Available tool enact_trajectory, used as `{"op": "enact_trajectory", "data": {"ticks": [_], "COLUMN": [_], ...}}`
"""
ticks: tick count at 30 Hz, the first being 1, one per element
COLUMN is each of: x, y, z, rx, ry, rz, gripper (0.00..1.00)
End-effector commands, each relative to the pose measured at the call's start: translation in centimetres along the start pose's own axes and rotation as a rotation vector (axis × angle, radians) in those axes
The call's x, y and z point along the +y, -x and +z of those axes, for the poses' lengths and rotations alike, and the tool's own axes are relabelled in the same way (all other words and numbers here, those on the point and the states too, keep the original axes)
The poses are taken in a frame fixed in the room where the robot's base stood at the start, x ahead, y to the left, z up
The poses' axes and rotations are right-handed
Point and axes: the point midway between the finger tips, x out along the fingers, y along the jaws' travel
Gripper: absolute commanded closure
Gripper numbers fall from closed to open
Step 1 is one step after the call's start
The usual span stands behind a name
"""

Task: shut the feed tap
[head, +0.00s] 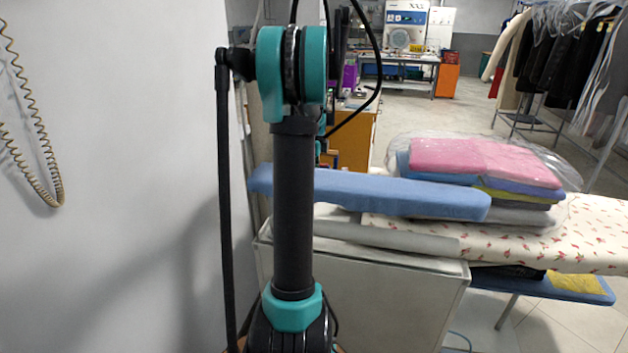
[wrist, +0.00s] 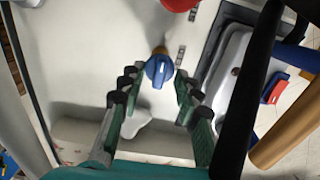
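In the wrist view, a blue tap handle (wrist: 159,71) with a brass-coloured part at its top edge sits on a pale wall or panel. My gripper (wrist: 156,84) is open, with its green and black fingers spread to the left and right of the blue handle. I see no clear contact between the fingers and the handle. A round red part (wrist: 178,4) is cut off by the top edge; I cannot tell which of the two is the feed tap. In the head view my arm shows, but my gripper and the blue handle do not.
In the head view, a blue padded board (head: 380,192) and a stack of folded clothes (head: 485,165) stand right of my arm. A white wall with a coiled cord (head: 45,180) is on the left. In the wrist view, a white basin (wrist: 228,80) is to the right.

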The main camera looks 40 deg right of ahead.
Motion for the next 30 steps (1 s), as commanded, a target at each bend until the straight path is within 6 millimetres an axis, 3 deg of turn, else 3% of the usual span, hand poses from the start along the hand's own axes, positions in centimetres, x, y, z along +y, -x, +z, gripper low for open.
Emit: {"op": "enact_trajectory", "data": {"ticks": [10, 18, 30], "x": [0.01, 0.01, 0.01], "y": [-0.37, -0.36, -0.34], "z": [0.00, -0.01, 0.00], "rx": [0.000, 0.000, 0.000], "ry": [0.000, 0.000, 0.026], "rz": [0.000, 0.000, 0.000], "gripper": [0.67, 1.00, 1.00]}}
